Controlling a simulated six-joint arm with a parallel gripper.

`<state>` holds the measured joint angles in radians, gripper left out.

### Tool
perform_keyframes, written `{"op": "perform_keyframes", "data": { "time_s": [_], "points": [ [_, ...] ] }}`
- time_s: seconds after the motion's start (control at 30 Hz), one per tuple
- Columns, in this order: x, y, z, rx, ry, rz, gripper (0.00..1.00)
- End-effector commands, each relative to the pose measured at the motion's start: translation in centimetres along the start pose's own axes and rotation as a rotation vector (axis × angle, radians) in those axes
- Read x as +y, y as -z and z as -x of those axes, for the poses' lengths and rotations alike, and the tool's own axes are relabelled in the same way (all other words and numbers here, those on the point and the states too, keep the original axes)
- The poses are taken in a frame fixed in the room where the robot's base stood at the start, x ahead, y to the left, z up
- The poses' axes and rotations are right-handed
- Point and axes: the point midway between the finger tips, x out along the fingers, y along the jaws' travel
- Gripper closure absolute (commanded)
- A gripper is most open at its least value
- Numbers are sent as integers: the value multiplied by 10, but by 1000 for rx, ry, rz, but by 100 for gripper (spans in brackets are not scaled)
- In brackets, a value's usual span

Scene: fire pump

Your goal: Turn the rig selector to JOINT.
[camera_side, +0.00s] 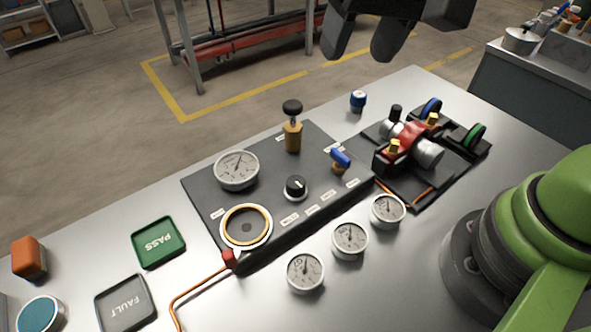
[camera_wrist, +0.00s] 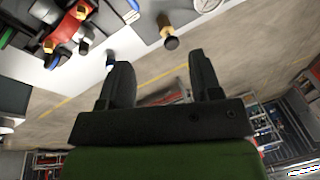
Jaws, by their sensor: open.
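The rig selector looks to be the black knob (camera_side: 296,187) with a white pointer line on the dark test panel (camera_side: 325,204). White label plates surround it, but their lettering is too small to read. My gripper (camera_side: 362,50) is at the top of the side view, high above and behind the panel, open and empty. In the wrist view my gripper (camera_wrist: 162,82) shows two spread black fingers with nothing between them. The selector knob cannot be made out in the wrist view.
The panel also carries a gauge (camera_side: 237,170), a brass valve with black knob (camera_side: 292,128), a blue-handled valve (camera_side: 340,160) and an orange-ringed port (camera_side: 246,227). Three loose gauges (camera_side: 349,240) stand in front. A red pump (camera_side: 412,138) sits right. PASS (camera_side: 158,242) and FAULT (camera_side: 125,303) trays lie left.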

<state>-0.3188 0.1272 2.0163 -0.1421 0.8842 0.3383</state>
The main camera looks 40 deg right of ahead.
Motion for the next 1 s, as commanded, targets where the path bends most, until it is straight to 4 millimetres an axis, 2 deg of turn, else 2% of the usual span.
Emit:
{"op": "perform_keyframes", "data": {
  "time_s": [0.03,0.1,0.3,0.47,0.67,1.0],
  "points": [
    [-11,2,-21,-39,-32,13,42],
    [-23,2,-46,-76,-70,22,42],
    [-44,-6,-104,-144,-158,42,42],
    [-50,-11,-124,-161,-187,49,42],
    [-46,-15,-145,-165,-193,49,42],
    [-34,-25,-203,-164,-192,48,42]
  ]
}}
